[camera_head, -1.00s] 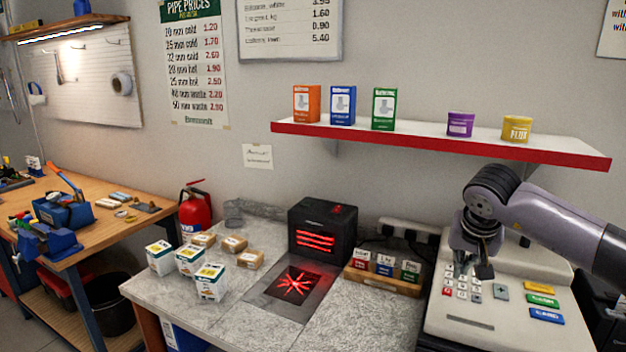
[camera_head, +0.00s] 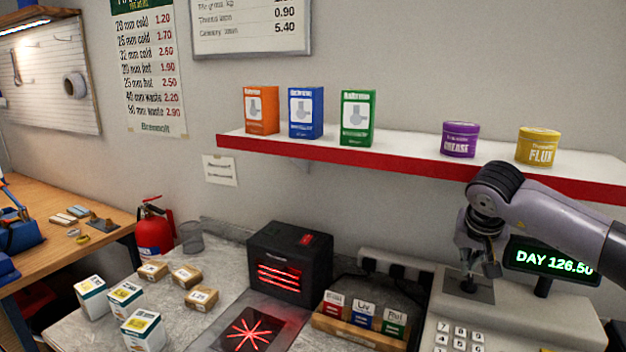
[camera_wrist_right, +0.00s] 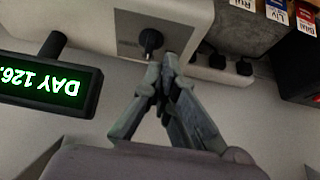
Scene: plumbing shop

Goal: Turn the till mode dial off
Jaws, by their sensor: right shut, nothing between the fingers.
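The till (camera_head: 500,325) stands at the right of the counter. Its mode dial, a black knob (camera_wrist_right: 150,41) on a grey plate, shows in the right wrist view; the plate (camera_head: 480,294) also shows in the head view, partly behind my gripper. My right gripper (camera_head: 492,270) is shut and empty, with its fingertips (camera_wrist_right: 170,62) close beside the knob. I cannot tell whether they touch it. The dial's markings are too small to read. The till display (camera_head: 553,262) reads "DAY 126.50" in green. My left gripper is not in view.
A black scanner (camera_head: 290,262) with red light stands left of the till. A wooden holder (camera_head: 350,328) with several cards lies between them. Sockets (camera_head: 395,268) line the wall behind. A red-edged shelf (camera_head: 400,165) with boxes and tins hangs above.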

